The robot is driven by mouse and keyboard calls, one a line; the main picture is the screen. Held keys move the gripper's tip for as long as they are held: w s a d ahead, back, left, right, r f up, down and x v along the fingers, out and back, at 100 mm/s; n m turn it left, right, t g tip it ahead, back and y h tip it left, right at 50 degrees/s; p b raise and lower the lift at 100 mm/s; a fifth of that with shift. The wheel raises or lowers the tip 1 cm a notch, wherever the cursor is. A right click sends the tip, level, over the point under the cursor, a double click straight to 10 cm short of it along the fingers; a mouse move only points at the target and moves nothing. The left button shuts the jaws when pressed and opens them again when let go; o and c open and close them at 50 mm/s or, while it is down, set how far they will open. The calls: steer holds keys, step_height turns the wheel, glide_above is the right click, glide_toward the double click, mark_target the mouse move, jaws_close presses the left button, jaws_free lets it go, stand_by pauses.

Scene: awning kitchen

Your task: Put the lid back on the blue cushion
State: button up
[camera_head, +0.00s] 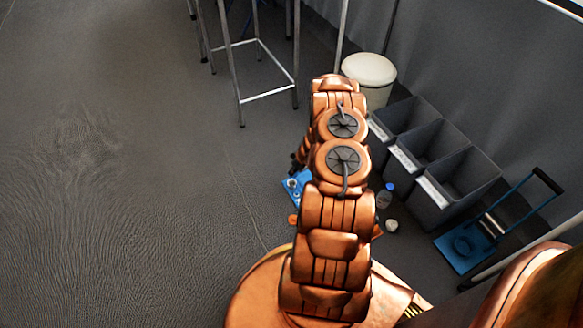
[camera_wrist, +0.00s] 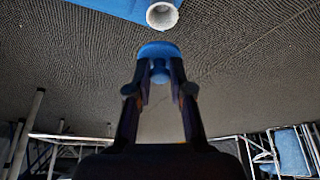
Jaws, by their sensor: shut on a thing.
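My gripper (camera_wrist: 159,76) is shut on a small round blue piece (camera_wrist: 158,50), which looks like the lid, and holds it between the fingertips. Beyond it in the wrist view, at the top edge, is a flat blue surface (camera_wrist: 112,7), probably the blue cushion. A white, hollow round piece (camera_wrist: 162,14) shows against that surface, apart from the held piece. In the head view, part of a blue flat thing (camera_head: 291,187) with small items on it shows left of my arm; my arm hides the rest. My gripper is mostly hidden there too.
A bottle with a blue cap (camera_head: 386,195) and a small white round thing (camera_head: 391,225) are on the floor right of my arm. Grey bins (camera_head: 440,205), a white bin (camera_head: 369,72) and a blue trolley (camera_head: 468,246) stand at right. Floor at left is clear.

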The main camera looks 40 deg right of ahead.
steer(key=shift+w+a+f+b, duration=0.1)
steer(key=shift+a+f+b, duration=0.05)
steer(key=shift+f+b, duration=0.45)
steer(key=shift+w+a+f+b, duration=0.1)
steer(key=shift+f+b, duration=0.25)
steer(key=shift+f, duration=0.3)
steer(key=shift+f+b, duration=0.65)
steer(key=shift+f, duration=1.15)
steer(key=shift+s+f, duration=0.1)
steer(key=shift+f, duration=0.05)
stand_by(0.3)
steer(key=o, duration=1.3)
steer(key=shift+r+p, duration=2.2)
steer(key=shift+r, duration=1.35)
steer(key=shift+c, duration=0.4)
jaws_close()
